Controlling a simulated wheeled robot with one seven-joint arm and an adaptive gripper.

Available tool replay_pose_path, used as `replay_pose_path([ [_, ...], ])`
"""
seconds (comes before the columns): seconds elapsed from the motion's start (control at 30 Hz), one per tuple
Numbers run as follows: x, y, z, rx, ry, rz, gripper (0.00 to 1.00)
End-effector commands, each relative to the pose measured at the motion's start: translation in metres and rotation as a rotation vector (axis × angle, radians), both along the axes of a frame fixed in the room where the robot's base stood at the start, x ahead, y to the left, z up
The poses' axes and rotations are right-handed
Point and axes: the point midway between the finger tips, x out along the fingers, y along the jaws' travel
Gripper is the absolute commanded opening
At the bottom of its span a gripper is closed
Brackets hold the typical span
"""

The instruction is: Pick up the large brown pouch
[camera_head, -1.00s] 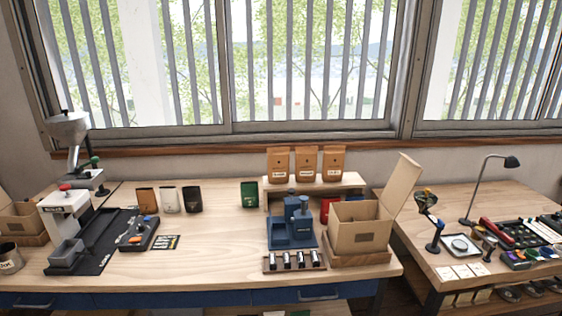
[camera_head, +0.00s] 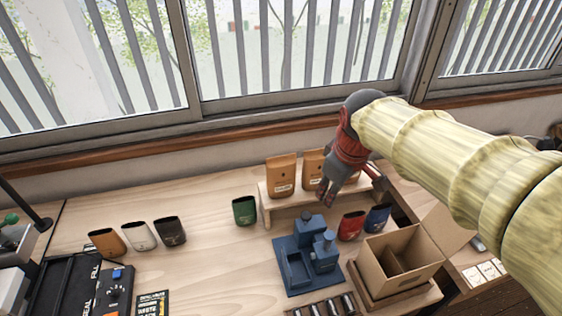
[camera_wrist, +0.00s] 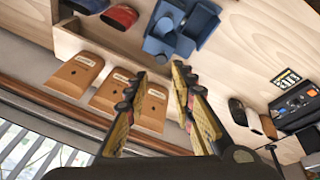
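Three large brown pouches with pale labels stand in a row on a low wooden shelf. In the head view, the left pouch (camera_head: 282,176) is clear, the middle pouch (camera_head: 311,168) is partly covered by my gripper (camera_head: 326,194), and the right one is mostly hidden. In the wrist view, all three show upside down: one at far left (camera_wrist: 75,75), one in the middle (camera_wrist: 106,92), and one (camera_wrist: 152,106) seen between the fingers. My gripper (camera_wrist: 159,74) is open and empty, fingers spread, above the shelf; contact with a pouch cannot be told.
A blue machine (camera_head: 307,257) stands before the shelf (camera_head: 310,208). An open cardboard box (camera_head: 400,262) is at right, near red (camera_head: 351,225) and blue (camera_head: 378,217) pouches. A green pouch (camera_head: 244,210) stands left of the shelf. Smaller brown (camera_head: 107,243), white and black pouches stand further left.

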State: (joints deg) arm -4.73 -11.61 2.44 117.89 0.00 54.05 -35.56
Motion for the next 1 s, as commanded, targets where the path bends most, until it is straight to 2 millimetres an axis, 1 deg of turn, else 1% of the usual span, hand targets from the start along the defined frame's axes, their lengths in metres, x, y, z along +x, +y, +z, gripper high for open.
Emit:
replay_pose_path([
  [0.03, 0.020, 0.006, 0.020, -0.018, 0.025, 0.063, 0.25],
  [0.1, 0.046, 0.014, 0.029, -0.043, 0.050, 0.158, 0.25],
  [0.23, 0.092, 0.030, 0.041, -0.084, 0.092, 0.334, 0.25],
  [0.4, 0.147, 0.054, 0.043, -0.128, 0.149, 0.569, 0.25],
  [0.5, 0.175, 0.069, 0.037, -0.149, 0.182, 0.707, 0.25],
  [0.6, 0.199, 0.082, 0.028, -0.164, 0.209, 0.835, 0.25],
  [0.7, 0.215, 0.093, 0.018, -0.175, 0.229, 0.943, 0.25],
  [0.8, 0.226, 0.102, 0.007, -0.180, 0.244, 1.022, 0.25],
  [1.0, 0.234, 0.108, -0.008, -0.184, 0.258, 1.092, 0.25],
])
